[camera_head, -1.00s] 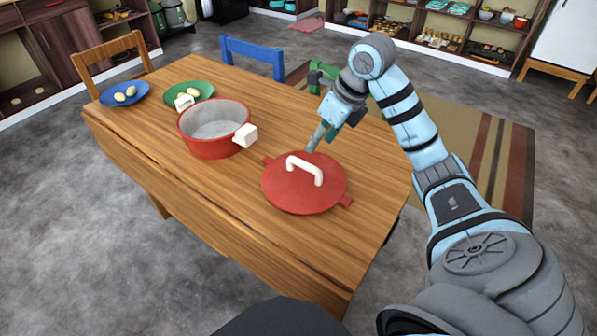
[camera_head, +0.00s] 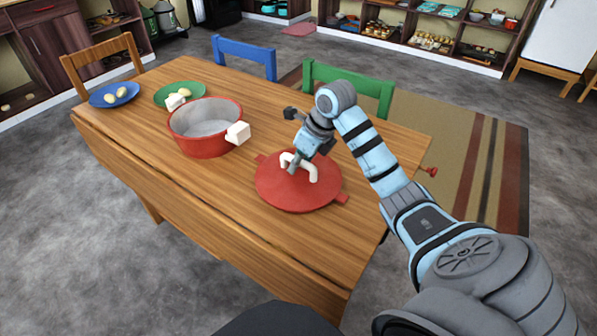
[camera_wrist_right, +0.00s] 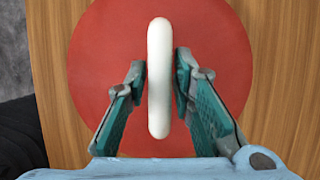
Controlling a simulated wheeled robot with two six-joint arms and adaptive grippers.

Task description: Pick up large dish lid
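The large dish lid (camera_head: 297,193) is red and round, with a white arched handle and small red side tabs. It lies flat on the wooden table, right of the red pot. My right gripper (camera_head: 296,163) is at the lid's handle, coming down from above. In the right wrist view the lid (camera_wrist_right: 215,60) fills the middle, and its white handle (camera_wrist_right: 159,80) stands between the two fingers of my right gripper (camera_wrist_right: 159,85). The fingers are apart, one on each side of the handle, with narrow gaps visible. My left gripper is not in view.
The red pot (camera_head: 205,146) with white handles stands open and empty left of the lid. A blue plate (camera_head: 115,95) and a green plate (camera_head: 180,93) with food lie farther back on the table (camera_head: 240,215). Blue (camera_head: 245,57) and green (camera_head: 348,86) chairs stand at its far side.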

